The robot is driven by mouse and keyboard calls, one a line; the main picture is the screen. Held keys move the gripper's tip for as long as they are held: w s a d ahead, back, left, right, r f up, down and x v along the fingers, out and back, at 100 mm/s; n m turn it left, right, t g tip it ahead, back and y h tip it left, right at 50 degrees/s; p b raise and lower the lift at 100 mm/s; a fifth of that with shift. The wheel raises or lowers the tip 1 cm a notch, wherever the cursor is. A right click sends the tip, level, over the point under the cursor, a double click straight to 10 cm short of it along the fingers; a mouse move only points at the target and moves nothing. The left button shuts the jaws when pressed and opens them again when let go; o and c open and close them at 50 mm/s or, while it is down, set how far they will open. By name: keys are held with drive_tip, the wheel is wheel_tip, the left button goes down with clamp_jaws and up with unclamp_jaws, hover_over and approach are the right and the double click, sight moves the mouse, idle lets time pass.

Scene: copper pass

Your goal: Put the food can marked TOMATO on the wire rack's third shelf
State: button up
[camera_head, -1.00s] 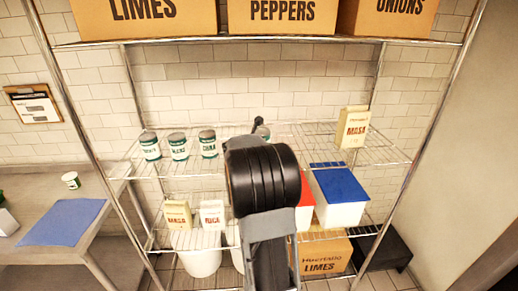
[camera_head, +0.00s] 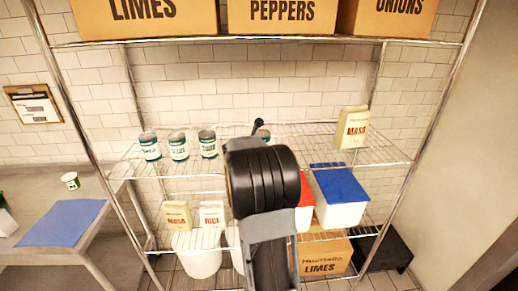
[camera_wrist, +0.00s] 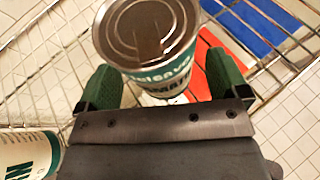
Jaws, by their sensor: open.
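A food can (camera_wrist: 148,45) with a silver lid and a green-and-white label stands between the fingers of my gripper (camera_wrist: 160,82) in the wrist view. Its label is partly hidden; letters like "MAT" show on its lower band. My gripper is open, with one green-padded finger on each side of the can; I cannot tell whether either touches it. In the head view my arm hides most of this can, and only a bit of it (camera_head: 264,133) shows on the wire rack's middle shelf (camera_head: 300,144).
Several similar cans (camera_head: 179,146) stand in a row to the left on that shelf. A MASA box (camera_head: 352,128) stands at its right. Below are small boxes (camera_head: 177,215) and a blue-lidded container (camera_head: 340,194). Cardboard boxes (camera_head: 145,20) fill the shelf above. Another can (camera_wrist: 28,155) is close to the left finger.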

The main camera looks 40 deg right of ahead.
drive_tip(key=shift+a+r, duration=0.1)
drive_tip(key=shift+r, duration=0.15)
drive_tip(key=v, duration=1.2)
drive_tip(key=w+a+r+n+t+y, duration=0.2)
drive_tip(key=w+a+n+t+y, duration=0.15)
drive_tip(key=a+n, duration=0.35)
drive_tip(key=w+a+r+n+t+y, duration=0.15)
drive_tip(key=a+n+t, duration=0.3)
drive_tip(key=n, duration=0.55)
drive_tip(key=s+a+f+n+y, duration=0.1)
drive_tip(key=a+f+n+y, duration=0.1)
drive_tip(key=a+n+y, duration=0.35)
drive_tip(key=s+a+f+n+y, duration=0.1)
drive_tip(key=s+a+n+y, duration=0.1)
drive_tip(key=a+n, duration=0.55)
drive_tip(key=s+a+f+n+g, duration=0.1)
drive_tip(key=s+f+n+g, duration=0.3)
drive_tip(key=s+n, duration=0.4)
drive_tip(key=s+a+f+n+g, duration=0.1)
drive_tip(key=s+f+n+g, duration=0.3)
drive_tip(key=s+n, duration=0.4)
drive_tip(key=f+n, duration=0.1)
drive_tip(key=n, duration=0.3)
drive_tip(key=shift+s+a+f+n+b, duration=0.2)
drive_tip(key=shift+a+f+n+b, duration=0.1)
drive_tip(key=shift+a+f+b, duration=0.1)
drive_tip(key=shift+y, duration=0.25)
